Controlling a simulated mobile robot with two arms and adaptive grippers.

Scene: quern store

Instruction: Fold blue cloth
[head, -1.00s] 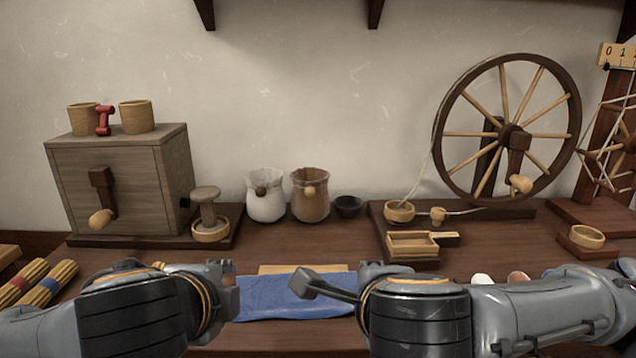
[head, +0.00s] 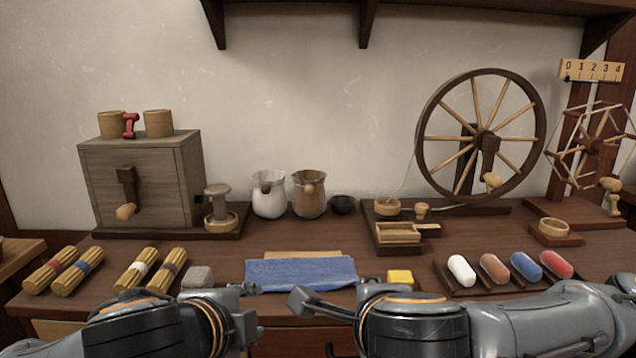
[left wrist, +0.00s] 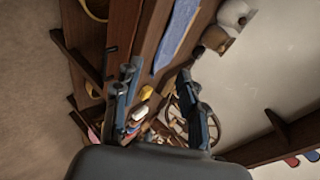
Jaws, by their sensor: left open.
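The blue cloth (head: 300,273) lies flat on the front of the brown table, over a pale board whose back edge shows behind it. Its near edge is partly covered by my grippers. In the left wrist view the cloth (left wrist: 177,35) shows at the top, beyond the fingers. My left gripper (head: 250,290) is by the cloth's near left corner; in the left wrist view its fingers (left wrist: 160,82) are apart with nothing between them. My right gripper (head: 300,299) is in front of the cloth's near edge; its finger opening is not clear.
Straw bundles (head: 135,275) and a grey block (head: 197,277) lie left of the cloth. A yellow block (head: 400,277) and a rack of coloured rolls (head: 493,269) are at right. Jars (head: 309,195), a wooden box (head: 142,180) and a spinning wheel (head: 480,140) stand behind.

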